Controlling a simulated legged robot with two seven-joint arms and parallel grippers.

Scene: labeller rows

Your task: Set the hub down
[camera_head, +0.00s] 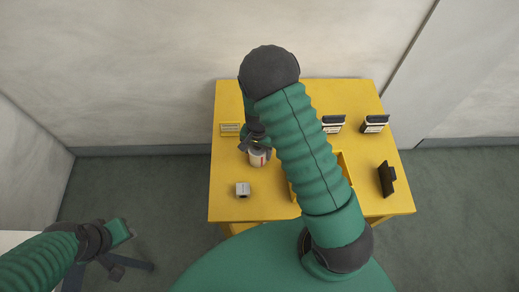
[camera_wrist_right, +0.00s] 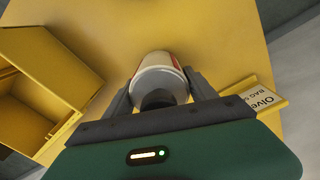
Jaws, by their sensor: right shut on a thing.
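My right gripper (camera_head: 257,145) is shut on the hub, a whitish round cylinder (camera_head: 259,159) with a red mark, over the left part of the yellow table (camera_head: 225,205). In the right wrist view the hub (camera_wrist_right: 160,75) sits between the two dark fingers of the gripper (camera_wrist_right: 160,92), its pale end towards me. I cannot tell whether it touches the table top. My left gripper (camera_head: 126,234) is low at the left, off the table; its fingers are too small to read.
A small grey box (camera_head: 242,190) lies near the front left. A name plate (camera_head: 229,128) stands behind the hub. A yellow open bin (camera_wrist_right: 30,120) is partly hidden by my arm. Two black-and-white boxes (camera_head: 375,123) and a dark stand (camera_head: 386,178) are at the right.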

